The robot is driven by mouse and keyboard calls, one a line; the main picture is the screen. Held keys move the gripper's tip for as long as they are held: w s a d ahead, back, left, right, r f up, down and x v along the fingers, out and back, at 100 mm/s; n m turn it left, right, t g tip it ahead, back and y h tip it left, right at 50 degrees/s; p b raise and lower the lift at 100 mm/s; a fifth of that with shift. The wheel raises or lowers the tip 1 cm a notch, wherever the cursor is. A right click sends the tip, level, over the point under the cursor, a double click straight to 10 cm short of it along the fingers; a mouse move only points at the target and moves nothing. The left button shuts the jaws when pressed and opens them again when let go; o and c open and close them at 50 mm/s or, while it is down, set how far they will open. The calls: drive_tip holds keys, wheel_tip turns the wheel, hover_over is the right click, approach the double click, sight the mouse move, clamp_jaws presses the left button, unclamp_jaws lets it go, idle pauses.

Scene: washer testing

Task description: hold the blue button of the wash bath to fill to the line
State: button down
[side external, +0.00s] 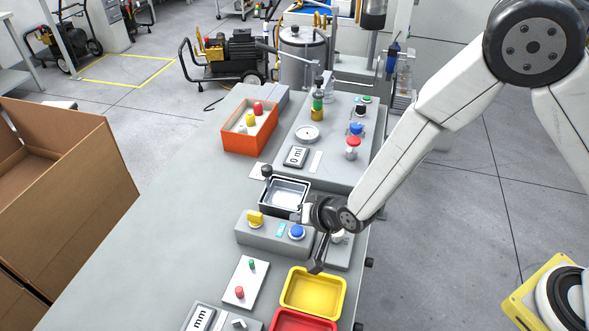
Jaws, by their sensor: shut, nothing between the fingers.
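The wash bath (288,192) is a metal basin in a dark frame near the middle of the bench, with a black ball-topped lever at its back left. In front of it is a grey control box (262,237) with a yellow knob (255,218), a small light-blue display (280,229) and the blue button (297,232). My gripper (316,268) is shut and empty. It points down, right of and nearer the camera than the blue button, apart from it, by the back edge of the yellow tray. The fill line and any water level are too small to tell.
The yellow tray (290,308) and a red tray (303,322) stand at the front. A small panel (246,283) has green and red buttons. Behind the bath are a scale (296,156), a red button (353,143) and an orange box (240,141). The bench's left side is clear.

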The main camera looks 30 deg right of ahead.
sight(293, 227)
drive_tip(key=shift+f, duration=0.7)
drive_tip(key=shift+f, duration=0.9)
idle(6.4)
